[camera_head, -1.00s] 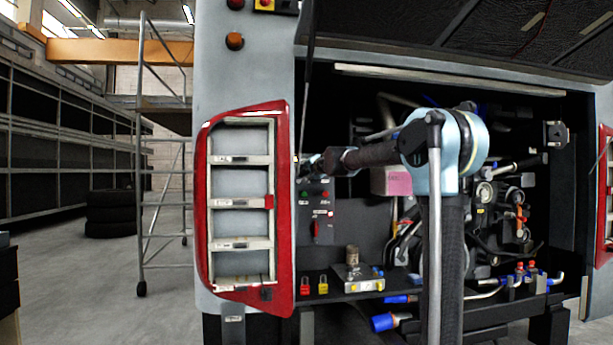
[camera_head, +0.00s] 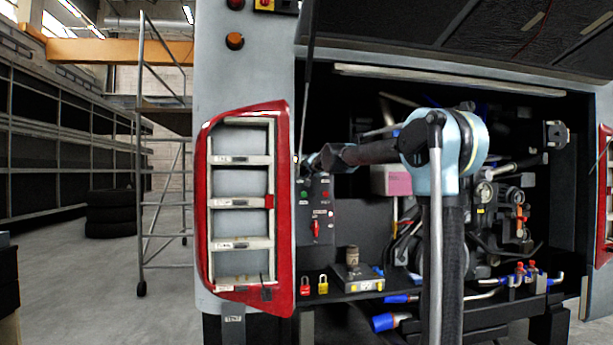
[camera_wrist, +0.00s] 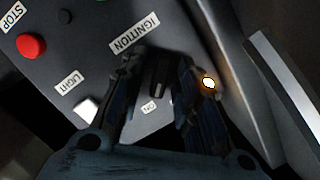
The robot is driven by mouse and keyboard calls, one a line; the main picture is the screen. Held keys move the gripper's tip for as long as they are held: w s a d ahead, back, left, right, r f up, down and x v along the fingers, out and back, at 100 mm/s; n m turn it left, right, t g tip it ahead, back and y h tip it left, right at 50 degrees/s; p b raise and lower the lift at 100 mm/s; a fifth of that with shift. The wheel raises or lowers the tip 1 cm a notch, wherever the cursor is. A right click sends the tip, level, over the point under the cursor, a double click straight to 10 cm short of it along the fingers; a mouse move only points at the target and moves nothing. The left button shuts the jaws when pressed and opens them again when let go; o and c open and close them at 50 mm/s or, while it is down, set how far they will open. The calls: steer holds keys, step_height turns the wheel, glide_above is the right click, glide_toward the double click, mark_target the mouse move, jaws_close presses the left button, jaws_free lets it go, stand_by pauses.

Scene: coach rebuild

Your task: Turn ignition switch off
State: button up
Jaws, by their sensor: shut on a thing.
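The ignition switch (camera_wrist: 160,77) is a dark knob under the IGNITION label (camera_wrist: 134,34) on a grey panel in the wrist view. Its bar stands nearly upright in the picture, with its lower end near a small white label (camera_wrist: 150,107) that seems to read ON. My gripper (camera_wrist: 158,80) has one finger on each side of the knob and is shut on it. In the head view my arm reaches into the open engine bay, with its end (camera_head: 312,160) beside the red tail-light frame. The ignition switch cannot be made out there.
In the wrist view a red STOP button (camera_wrist: 31,45) and a white LIGHT switch (camera_wrist: 86,110) lie left of my gripper. A lit orange lamp (camera_wrist: 208,83) sits close by the right finger. The red tail-light frame (camera_head: 203,215) borders the bay in the head view.

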steer(key=shift+n+h, duration=0.3)
steer(key=shift+n, duration=1)
steer(key=shift+r+n, duration=0.1)
steer(key=shift+n, duration=0.4)
steer(key=shift+n+h, duration=0.9)
steer(key=shift+n, duration=1.1)
steer(key=o, duration=0.7)
steer(key=shift+o, duration=0.2)
steer(key=shift+s, duration=0.1)
steer(key=f+v, duration=0.1)
steer(key=v, duration=0.7)
steer(key=shift+s+f, duration=0.35)
steer(key=shift+s, duration=0.1)
